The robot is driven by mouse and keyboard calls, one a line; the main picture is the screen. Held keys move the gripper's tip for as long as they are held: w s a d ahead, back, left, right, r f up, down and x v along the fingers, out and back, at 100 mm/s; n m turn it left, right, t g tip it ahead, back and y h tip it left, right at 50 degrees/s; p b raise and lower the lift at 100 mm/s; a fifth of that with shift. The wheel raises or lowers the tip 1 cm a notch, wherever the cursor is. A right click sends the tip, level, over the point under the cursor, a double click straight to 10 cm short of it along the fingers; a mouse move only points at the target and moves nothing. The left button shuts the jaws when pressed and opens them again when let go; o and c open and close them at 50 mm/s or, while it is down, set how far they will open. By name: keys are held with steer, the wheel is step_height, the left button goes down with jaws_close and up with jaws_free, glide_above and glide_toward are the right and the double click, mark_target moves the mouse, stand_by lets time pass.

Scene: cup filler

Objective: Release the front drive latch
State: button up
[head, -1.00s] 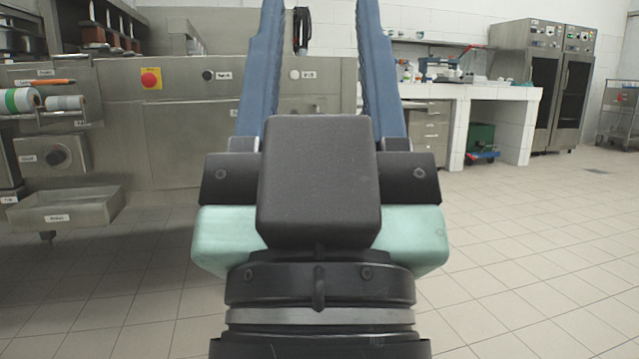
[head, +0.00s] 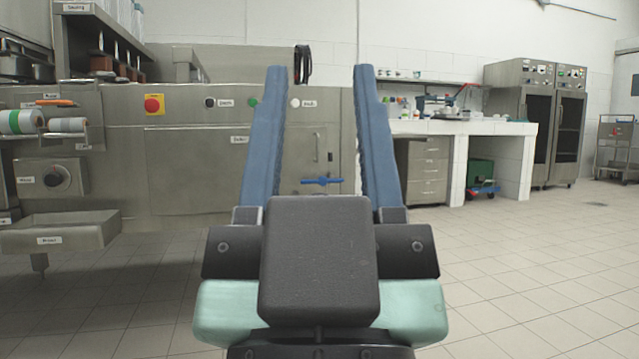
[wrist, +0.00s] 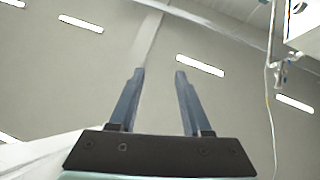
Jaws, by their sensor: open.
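A blue handle (head: 321,181) lies level on the lower right of the machine's steel front, by the panel door. It looks like the front drive latch, though I can read no label on it. My gripper (head: 319,72) is open and empty, its two long blue fingers pointing up and away. The handle shows in the gap between the fingers, well beyond them and not touched. In the wrist view my gripper (wrist: 160,72) is open against the ceiling, and no latch shows there.
The steel machine (head: 190,165) fills the left, with a red button (head: 154,104) and a protruding tray (head: 60,231). A white-tiled bench (head: 455,160) and dark-doored cabinets (head: 536,125) stand at the right. The tiled floor (head: 530,280) at right is clear.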

steer(key=shift+r+p, duration=0.45)
steer(key=c, duration=0.5)
step_height(320, 180, up, 70)
steer(key=p, duration=6.9)
steer(key=shift+a+f, duration=0.1)
steer(key=shift+f, duration=0.15)
jaws_close()
steer(key=shift+f, duration=0.15)
